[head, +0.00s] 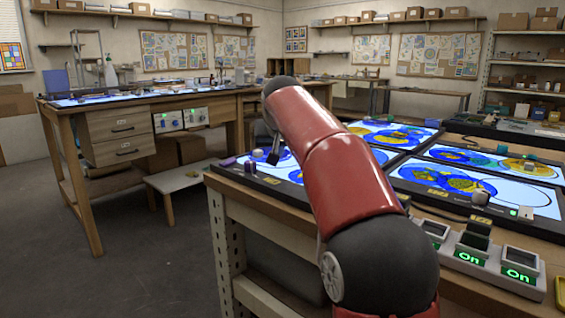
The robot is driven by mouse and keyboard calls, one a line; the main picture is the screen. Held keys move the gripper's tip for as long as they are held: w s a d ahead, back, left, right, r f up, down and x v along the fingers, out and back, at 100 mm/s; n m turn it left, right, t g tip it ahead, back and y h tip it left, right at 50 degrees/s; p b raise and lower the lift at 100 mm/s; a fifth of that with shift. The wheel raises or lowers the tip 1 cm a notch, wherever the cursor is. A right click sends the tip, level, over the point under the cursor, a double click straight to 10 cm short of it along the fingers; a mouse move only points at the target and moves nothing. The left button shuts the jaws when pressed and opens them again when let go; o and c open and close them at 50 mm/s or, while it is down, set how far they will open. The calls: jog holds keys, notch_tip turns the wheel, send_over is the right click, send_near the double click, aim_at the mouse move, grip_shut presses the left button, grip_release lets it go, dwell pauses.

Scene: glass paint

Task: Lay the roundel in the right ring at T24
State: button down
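Lit panels with overlapping blue and yellow ring shapes lie on the right-hand bench. The near right panel (408,172) has blue and yellow shapes on its left and a pale outlined ring (520,197) on its right. Another panel (545,171) lies behind it, and one more (430,131) at the back left. The near left panel (293,174) is partly hidden by my red and black arm. My gripper (273,157) points down over this panel; its fingers are small and dark, and their opening is unclear. I cannot tell which piece is the roundel, and the T24 label is not readable.
Grey switch boxes (478,255) with green "On" displays stand at the bench's front right. Small knobs and a dark block stand on the near right panel's frame. A wooden workbench (130,125) with drawers stands at the left.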

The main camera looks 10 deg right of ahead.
jog(key=shift+w+f, duration=0.1)
jog(key=shift+f, duration=0.8)
jog(key=shift+f, duration=0.1)
